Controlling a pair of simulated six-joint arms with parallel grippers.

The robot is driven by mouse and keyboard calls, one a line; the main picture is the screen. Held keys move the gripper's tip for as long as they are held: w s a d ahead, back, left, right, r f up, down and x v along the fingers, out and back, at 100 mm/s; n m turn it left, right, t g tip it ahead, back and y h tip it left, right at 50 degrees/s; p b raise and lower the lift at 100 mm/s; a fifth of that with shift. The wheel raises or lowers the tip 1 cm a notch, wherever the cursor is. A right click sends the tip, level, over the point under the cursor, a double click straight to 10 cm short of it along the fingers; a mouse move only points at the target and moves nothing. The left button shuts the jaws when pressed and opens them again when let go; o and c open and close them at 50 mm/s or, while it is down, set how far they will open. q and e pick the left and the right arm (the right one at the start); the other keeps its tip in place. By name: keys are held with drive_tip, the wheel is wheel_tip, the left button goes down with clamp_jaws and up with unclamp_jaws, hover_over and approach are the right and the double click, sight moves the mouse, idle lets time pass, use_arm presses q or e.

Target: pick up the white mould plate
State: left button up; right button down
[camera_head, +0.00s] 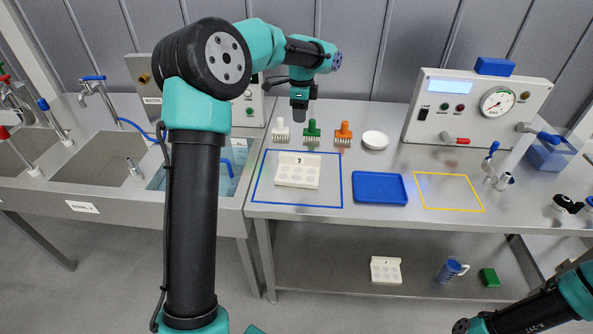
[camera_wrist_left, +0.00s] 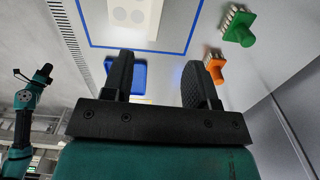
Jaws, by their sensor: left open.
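One white mould plate (camera_head: 298,171) with round hollows and a label that reads 2 lies on the steel table inside a blue outline. It also shows cut off at the top of the left wrist view (camera_wrist_left: 136,14). Another white plate (camera_head: 386,271) of similar look stands on the lower shelf. My left gripper (camera_head: 299,108) is above the back of the table, behind the plate and apart from it. In the left wrist view its two fingers (camera_wrist_left: 160,82) are spread with nothing held between them. My right gripper is not in view; only part of that arm shows at the bottom right.
White (camera_head: 281,130), green (camera_head: 312,131) and orange (camera_head: 343,132) brushes stand behind the plate, near a white bowl (camera_head: 375,140). A blue tray (camera_head: 380,188) lies to its right. The yellow-outlined area (camera_head: 450,177) is empty. A gauge box (camera_head: 473,107) stands at the back right.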

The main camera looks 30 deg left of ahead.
use_arm(q)
hover_over(300, 154)
wheel_tip(300, 154, down, 12)
drive_tip(key=shift+f, duration=0.15)
idle(0.3)
drive_tip(key=shift+s+f, duration=0.15)
drive_tip(key=shift+f, duration=2.45)
clamp_jaws()
